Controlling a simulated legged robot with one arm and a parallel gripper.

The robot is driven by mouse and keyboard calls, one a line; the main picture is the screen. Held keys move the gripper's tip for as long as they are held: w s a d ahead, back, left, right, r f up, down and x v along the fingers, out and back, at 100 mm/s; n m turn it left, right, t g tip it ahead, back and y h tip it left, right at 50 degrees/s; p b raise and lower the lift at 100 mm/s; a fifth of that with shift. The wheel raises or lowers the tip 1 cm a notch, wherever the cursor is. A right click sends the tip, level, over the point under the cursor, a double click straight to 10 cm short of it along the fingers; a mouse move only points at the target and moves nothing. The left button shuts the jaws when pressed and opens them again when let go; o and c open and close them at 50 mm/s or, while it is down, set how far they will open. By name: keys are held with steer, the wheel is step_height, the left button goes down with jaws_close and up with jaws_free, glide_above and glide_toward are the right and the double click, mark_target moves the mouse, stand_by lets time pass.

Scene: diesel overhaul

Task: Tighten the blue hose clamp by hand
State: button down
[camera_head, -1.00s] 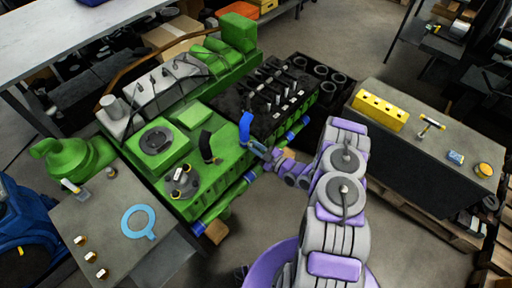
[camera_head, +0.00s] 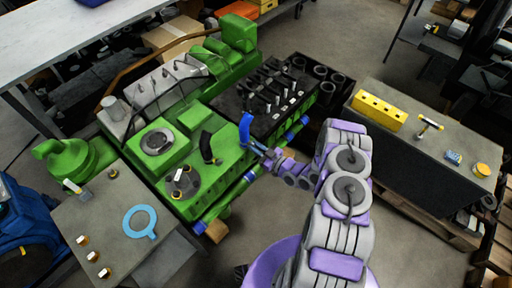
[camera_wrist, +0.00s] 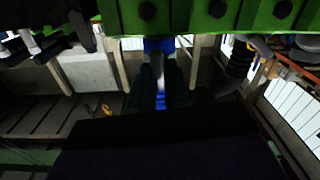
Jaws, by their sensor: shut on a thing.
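The green engine (camera_head: 190,140) lies on the floor area at centre left. A blue hose piece (camera_head: 245,127) stands up at its near side, and my gripper (camera_head: 261,149) is at its lower end. In the wrist view, my gripper's dark fingers (camera_wrist: 160,82) are shut on a blue part, taken as the blue hose clamp (camera_wrist: 160,102). More blue shows above, just under the green engine edge (camera_wrist: 190,14). The clamp cannot be told apart from the hose in the head view, and its screw is hidden.
A grey bench with a light blue ring (camera_head: 140,221) and brass fittings is at lower left. A dark bench with a yellow block (camera_head: 378,110) and a T-handled tool (camera_head: 430,125) is at right.

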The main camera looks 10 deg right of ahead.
steer(key=shift+m, duration=0.8)
steer(key=shift+w+r, duration=0.1)
steer(key=c, duration=1.1)
jaws_free()
steer(key=shift+d, duration=0.1)
steer(key=p+v, duration=0.1)
steer(key=v, duration=1.6)
steer(key=shift+d, duration=0.15)
